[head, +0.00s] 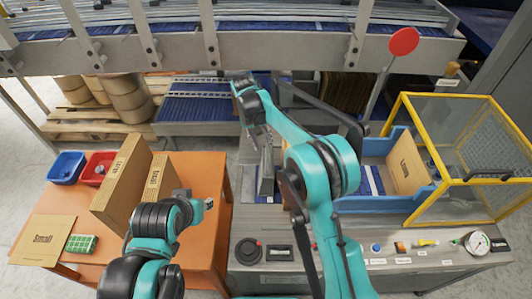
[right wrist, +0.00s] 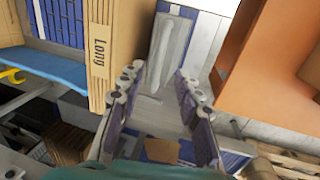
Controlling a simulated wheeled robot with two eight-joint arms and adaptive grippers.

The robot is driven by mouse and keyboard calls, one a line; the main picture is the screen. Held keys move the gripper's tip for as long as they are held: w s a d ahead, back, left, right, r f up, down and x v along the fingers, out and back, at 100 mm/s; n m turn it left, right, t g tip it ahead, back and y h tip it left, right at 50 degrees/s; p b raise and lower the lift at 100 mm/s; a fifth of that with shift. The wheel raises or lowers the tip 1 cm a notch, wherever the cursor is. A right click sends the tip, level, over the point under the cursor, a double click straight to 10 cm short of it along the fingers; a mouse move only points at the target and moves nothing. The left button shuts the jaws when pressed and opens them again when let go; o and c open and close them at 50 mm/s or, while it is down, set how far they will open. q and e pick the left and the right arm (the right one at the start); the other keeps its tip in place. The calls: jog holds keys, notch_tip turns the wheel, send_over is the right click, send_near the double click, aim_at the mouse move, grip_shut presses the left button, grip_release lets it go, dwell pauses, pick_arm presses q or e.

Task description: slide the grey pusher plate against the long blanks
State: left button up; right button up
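The grey pusher plate (head: 267,172) stands left of my right arm in the head view. In the right wrist view the plate (right wrist: 172,48) lies beyond my fingertips, close beside the long blanks (right wrist: 101,50), a brown stack marked "Long". I cannot tell whether plate and blanks touch. My right gripper (right wrist: 160,80) is open and nothing shows held between its fingers. It also shows in the head view (head: 260,138), over the plate area. My right arm hides most of the blanks there. My left gripper (head: 200,202) is by the orange table; its fingers are too small to read.
The orange table (head: 212,230) bears standing cardboard (head: 122,180), a flat "Small" blank (head: 45,240), a red bin (head: 98,168) and a blue bin (head: 66,167). A yellow-framed guard (head: 408,105) and blue tray (head: 385,204) stand right. A conveyor frame (head: 280,48) crosses the back.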

aim_at(267, 157)
jog(key=f, duration=0.3)
jog(key=d+f+b, duration=0.1)
jog(key=f, duration=0.3)
jog(key=shift+d, duration=0.2)
grip_shut()
